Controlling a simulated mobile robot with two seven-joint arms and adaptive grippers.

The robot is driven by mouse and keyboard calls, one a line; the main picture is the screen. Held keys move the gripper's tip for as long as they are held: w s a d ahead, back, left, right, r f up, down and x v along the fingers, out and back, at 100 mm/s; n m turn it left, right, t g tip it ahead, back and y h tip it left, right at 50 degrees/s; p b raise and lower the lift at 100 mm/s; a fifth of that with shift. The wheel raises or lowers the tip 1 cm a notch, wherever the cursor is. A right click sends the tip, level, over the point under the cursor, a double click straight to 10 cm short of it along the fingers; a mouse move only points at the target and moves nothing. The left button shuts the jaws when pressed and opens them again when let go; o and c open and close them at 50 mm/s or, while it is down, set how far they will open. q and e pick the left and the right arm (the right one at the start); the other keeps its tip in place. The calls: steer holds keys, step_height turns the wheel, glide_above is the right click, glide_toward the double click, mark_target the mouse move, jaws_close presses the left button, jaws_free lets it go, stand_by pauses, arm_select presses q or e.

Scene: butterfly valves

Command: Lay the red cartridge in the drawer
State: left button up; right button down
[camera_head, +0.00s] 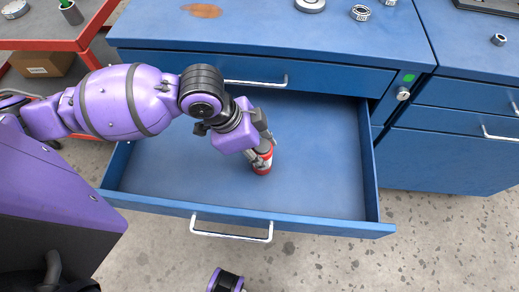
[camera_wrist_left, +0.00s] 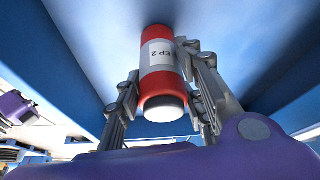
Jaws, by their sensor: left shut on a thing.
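The red cartridge (camera_wrist_left: 158,88) has a white label and a pale end cap. My left gripper (camera_head: 263,158) is shut on it, with a finger on each side, as the left wrist view shows. In the head view the red cartridge (camera_head: 263,170) is partly hidden by the gripper and stands roughly upright inside the open drawer (camera_head: 320,170). I cannot tell whether its lower end touches the drawer floor. The drawer is pulled out from the blue cabinet and holds nothing else that I see.
The drawer's front wall with its handle (camera_head: 231,231) and its side walls surround the gripper. Metal rings (camera_head: 361,13) stand on the blue cabinet top (camera_head: 290,35). A red cart (camera_head: 75,45) is at the left. The drawer floor right of the cartridge is clear.

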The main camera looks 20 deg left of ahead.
arm_select(q)
steer(key=shift+f, duration=0.15)
steer(key=o, duration=1.3)
steer(key=p+v, duration=0.2)
steer(key=v, duration=1)
steer(key=shift+p, duration=0.3)
